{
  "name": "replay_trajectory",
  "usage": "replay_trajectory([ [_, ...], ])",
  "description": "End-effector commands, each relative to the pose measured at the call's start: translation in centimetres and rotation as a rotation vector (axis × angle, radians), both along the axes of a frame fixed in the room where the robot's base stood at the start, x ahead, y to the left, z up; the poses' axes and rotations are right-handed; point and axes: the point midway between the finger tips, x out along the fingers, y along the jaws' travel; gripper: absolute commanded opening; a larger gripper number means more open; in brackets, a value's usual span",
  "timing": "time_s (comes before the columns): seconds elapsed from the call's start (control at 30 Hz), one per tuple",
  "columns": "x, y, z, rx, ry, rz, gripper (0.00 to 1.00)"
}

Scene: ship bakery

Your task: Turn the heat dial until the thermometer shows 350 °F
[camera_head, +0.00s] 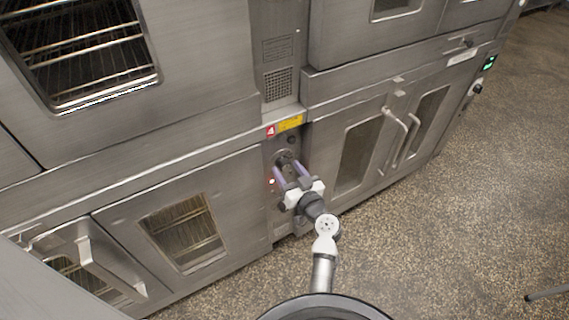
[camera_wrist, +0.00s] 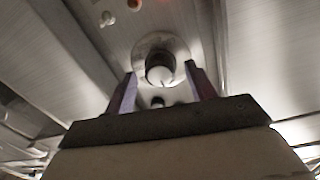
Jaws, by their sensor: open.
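A round dial with a metallic knob (camera_wrist: 161,70) sits on the narrow control panel between two ovens; in the head view the dial (camera_head: 284,157) is partly hidden by my gripper. My gripper (camera_head: 288,171) is open, with its two purple fingers pointing at the panel. In the wrist view the fingertips stand on the left and right of the knob, with gaps on both sides. I cannot tell how deep they reach around it. A small green lit display (camera_head: 490,62) shows on the far right oven; its digits are too small to read, and I cannot tell whether it is the thermometer.
Oven doors with handles (camera_head: 398,130) flank the panel.

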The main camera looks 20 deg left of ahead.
Motion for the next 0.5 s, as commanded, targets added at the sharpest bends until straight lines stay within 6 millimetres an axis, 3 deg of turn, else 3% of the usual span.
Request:
replay_trajectory([
  [0.43,-0.10,-0.10,-0.02,0.000,0.000,0.000,0.55],
  [0.5,-0.10,-0.10,-0.01,0.000,0.000,0.000,0.48],
])
